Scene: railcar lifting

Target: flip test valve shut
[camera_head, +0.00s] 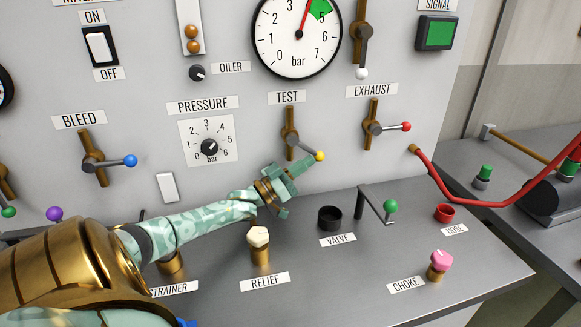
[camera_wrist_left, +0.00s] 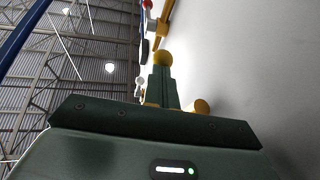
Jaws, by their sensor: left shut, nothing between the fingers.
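The test valve (camera_head: 291,138) is on the panel under the TEST label. Its lever points right and slightly down, ending in a yellow knob (camera_head: 320,156). My left gripper (camera_head: 304,164) is shut and empty, with its fingertips just beside the yellow knob, on its left and lower side. In the left wrist view the yellow knob (camera_wrist_left: 163,58) appears right at the tips of the closed fingers (camera_wrist_left: 160,82); I cannot tell whether they touch. A brass pipe end (camera_wrist_left: 202,106) shows to the right of the fingers. My right gripper is not in view.
The exhaust valve with its red knob (camera_head: 406,126) is to the right, and the bleed valve with its blue knob (camera_head: 130,161) is to the left. Below on the desk are a black valve cup (camera_head: 330,218), a green-knobbed crank (camera_head: 390,206) and the relief knob (camera_head: 258,237).

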